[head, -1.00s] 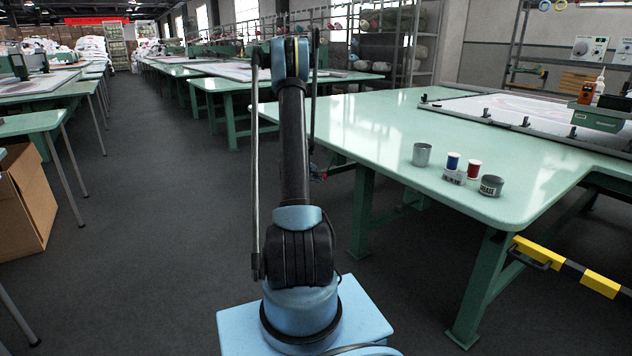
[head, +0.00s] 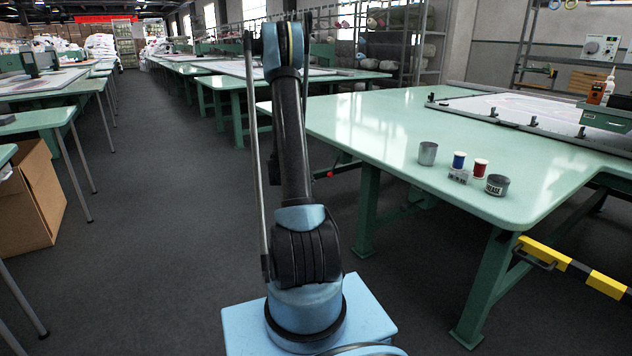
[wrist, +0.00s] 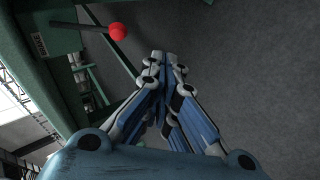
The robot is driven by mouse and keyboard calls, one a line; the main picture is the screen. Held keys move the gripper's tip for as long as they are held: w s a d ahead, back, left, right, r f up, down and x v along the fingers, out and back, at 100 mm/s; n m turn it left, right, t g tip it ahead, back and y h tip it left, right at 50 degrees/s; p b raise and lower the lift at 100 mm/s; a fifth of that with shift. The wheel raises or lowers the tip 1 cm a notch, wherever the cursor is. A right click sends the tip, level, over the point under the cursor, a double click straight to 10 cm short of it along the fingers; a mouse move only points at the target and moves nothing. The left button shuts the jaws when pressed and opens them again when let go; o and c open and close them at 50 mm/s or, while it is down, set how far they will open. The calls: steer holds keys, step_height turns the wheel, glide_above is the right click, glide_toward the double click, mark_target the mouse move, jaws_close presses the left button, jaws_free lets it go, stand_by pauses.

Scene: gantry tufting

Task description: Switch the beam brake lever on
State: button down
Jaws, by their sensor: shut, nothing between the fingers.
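The beam brake lever (wrist: 98,30) shows in the wrist view as a dark thin rod ending in a round red knob (wrist: 117,31). It comes out of a green housing (wrist: 62,40) with a small pale label (wrist: 40,44) beside it. My gripper (wrist: 164,56) is shut and empty, with its fingertips below and to the right of the knob in the picture. A gap shows between fingertips and knob; its depth is unclear.
A green table (head: 385,125) stands right of my arm, with a grey cup (head: 428,153), thread spools (head: 459,160) and a grease tin (head: 497,185) near its corner. A yellow-black bar (head: 570,262) sticks out at the right. Clear floor (head: 150,270) lies to the left.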

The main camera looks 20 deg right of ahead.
steer(key=s+a, duration=0.1)
steer(key=a, duration=0.2)
steer(key=shift+s+r, duration=0.35)
steer(key=shift+r, duration=0.05)
steer(key=s+a+r+m+g+y, duration=0.1)
steer(key=s+a+r, duration=0.25)
steer(key=s, duration=0.25)
steer(key=s+a+r+y, duration=0.2)
steer(key=s+a+r, duration=0.1)
steer(key=s+r, duration=0.3)
steer(key=s+a+r+m+g+y, duration=0.1)
steer(key=s+a+r, duration=0.3)
steer(key=s, duration=0.3)
steer(key=s+a+f+y, duration=0.1)
steer(key=s+a, duration=0.2)
steer(key=s, duration=0.6)
steer(key=s+a+f+m+g+y, duration=0.1)
steer(key=s+a, duration=0.3)
steer(key=s, duration=0.5)
steer(key=s+a+f+y, duration=0.1)
steer(key=s+a, duration=0.3)
steer(key=s, duration=0.5)
steer(key=shift+a+f+m+g+y, duration=0.2)
steer(key=shift+f+m+g+y, duration=0.15)
steer(key=shift+y, duration=0.45)
steer(key=shift+d+r, duration=0.1)
steer(key=shift+d, duration=0.05)
